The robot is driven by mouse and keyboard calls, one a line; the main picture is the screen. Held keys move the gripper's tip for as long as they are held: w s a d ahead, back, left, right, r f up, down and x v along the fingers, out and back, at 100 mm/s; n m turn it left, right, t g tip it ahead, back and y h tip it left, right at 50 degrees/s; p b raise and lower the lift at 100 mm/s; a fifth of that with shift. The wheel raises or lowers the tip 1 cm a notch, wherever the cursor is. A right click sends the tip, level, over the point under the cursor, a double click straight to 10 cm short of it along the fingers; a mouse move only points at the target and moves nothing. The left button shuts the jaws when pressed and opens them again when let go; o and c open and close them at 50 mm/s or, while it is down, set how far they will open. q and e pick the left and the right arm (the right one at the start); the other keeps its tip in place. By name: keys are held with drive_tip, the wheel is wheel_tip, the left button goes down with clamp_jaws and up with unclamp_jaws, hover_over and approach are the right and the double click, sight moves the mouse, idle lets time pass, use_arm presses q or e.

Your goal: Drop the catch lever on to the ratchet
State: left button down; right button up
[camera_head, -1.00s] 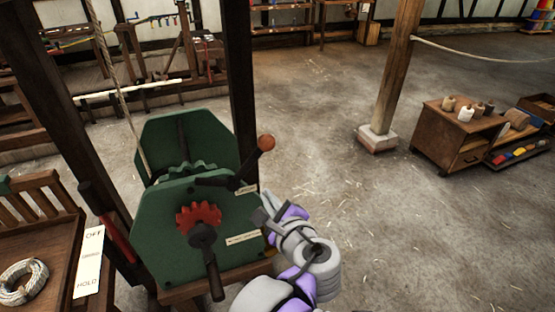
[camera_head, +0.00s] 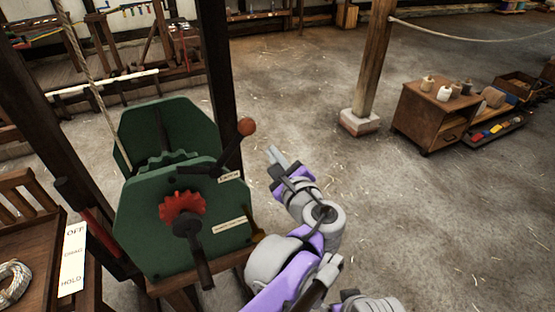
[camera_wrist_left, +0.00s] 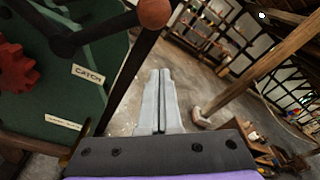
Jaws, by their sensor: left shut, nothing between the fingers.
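The catch lever (camera_head: 229,156) is a black bar with an orange-brown ball knob (camera_head: 246,127), on the front plate of a green winch. It slants up to the right, knob raised; its short left end lies above the red toothed ratchet (camera_head: 183,206), apparently clear of the teeth. In the left wrist view the knob (camera_wrist_left: 155,12) is at the top and the ratchet (camera_wrist_left: 16,68) at the left edge. My left gripper (camera_head: 272,152) is shut and empty, right of and a little below the knob, not touching it. Its fingertips (camera_wrist_left: 160,72) point past the lever. My right gripper is not in view.
A black crank (camera_head: 198,255) hangs in front of the ratchet. A dark post (camera_head: 217,70) rises behind the lever. Open floor (camera_head: 300,90) lies to the right.

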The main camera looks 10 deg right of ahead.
sight(253, 133)
use_arm(q)
drive_tip(key=shift+w+a+r+p, duration=0.15)
drive_tip(key=shift+w+a+r, duration=0.5)
drive_tip(key=shift+w+a, duration=0.2)
drive_tip(key=shift+w+a+r+p, duration=0.15)
drive_tip(key=shift+w+a+r, duration=0.55)
drive_tip(key=shift+w, duration=0.25)
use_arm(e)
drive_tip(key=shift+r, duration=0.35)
use_arm(q)
drive_tip(key=shift+a, duration=0.1)
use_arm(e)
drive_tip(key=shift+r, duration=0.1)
use_arm(q)
drive_tip(key=shift+s+a+r+n+p, duration=0.2)
drive_tip(key=shift+a+r+n+p, duration=0.35)
drive_tip(key=shift+r+n+p, duration=0.45)
drive_tip(key=s+a+r+n+p, duration=0.2)
drive_tip(key=a+r+n+p, duration=0.1)
drive_tip(key=a+p, duration=0.3)
drive_tip(key=shift+a+r+t, duration=0.15)
drive_tip(key=shift+a+t, duration=0.15)
drive_tip(key=shift+t, duration=0.1)
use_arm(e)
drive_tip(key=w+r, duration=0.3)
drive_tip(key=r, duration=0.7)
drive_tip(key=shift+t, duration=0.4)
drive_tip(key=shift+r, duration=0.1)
